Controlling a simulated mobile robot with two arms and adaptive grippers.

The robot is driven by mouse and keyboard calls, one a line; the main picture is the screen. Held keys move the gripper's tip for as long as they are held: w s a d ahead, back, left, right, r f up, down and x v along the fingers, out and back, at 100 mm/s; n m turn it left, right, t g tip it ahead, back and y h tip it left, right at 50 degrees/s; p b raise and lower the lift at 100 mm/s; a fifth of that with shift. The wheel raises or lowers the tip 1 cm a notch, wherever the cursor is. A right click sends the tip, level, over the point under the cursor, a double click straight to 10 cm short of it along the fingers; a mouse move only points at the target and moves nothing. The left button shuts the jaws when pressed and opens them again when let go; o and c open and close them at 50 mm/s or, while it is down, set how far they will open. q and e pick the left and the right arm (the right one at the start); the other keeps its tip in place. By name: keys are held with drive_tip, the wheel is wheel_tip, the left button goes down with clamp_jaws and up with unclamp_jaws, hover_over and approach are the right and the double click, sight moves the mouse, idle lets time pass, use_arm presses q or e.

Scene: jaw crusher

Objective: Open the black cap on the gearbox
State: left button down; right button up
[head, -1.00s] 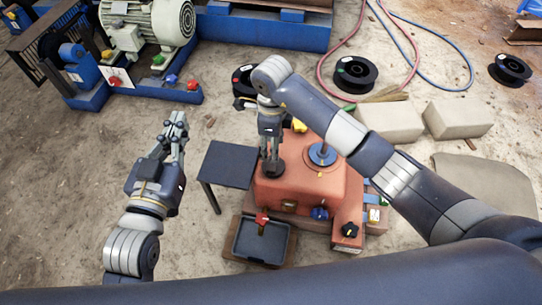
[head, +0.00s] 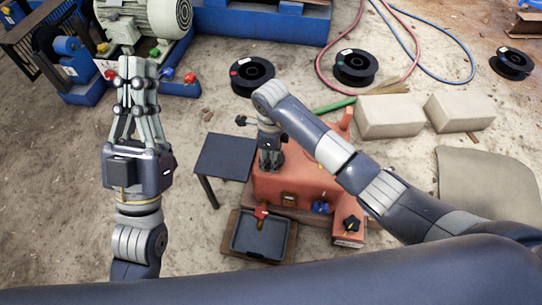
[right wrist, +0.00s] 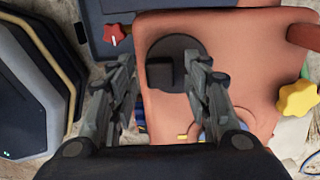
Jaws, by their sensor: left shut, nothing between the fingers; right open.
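The orange-red gearbox (head: 318,183) stands on the ground in the middle of the head view; its top also shows in the right wrist view (right wrist: 235,40). The black cap (right wrist: 160,73) is a round disc with a raised block grip, at one corner of the gearbox top. My right gripper (right wrist: 163,62) is open above the cap, one finger on each side of the grip; contact cannot be told. In the head view the right gripper (head: 270,158) hides most of the cap. My left gripper (head: 138,75) is shut and empty, raised at the left, away from the gearbox.
A dark small table (head: 225,154) stands left of the gearbox. A black tray (head: 258,238) with a red-handled item is in front. A yellow star knob (right wrist: 297,99) is on the gearbox. Black spools (head: 355,67) and pale blocks (head: 390,116) lie behind. A motor stands at upper left.

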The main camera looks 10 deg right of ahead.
drive_tip(key=shift+f, duration=0.15)
clamp_jaws()
drive_tip(key=shift+w, duration=0.1)
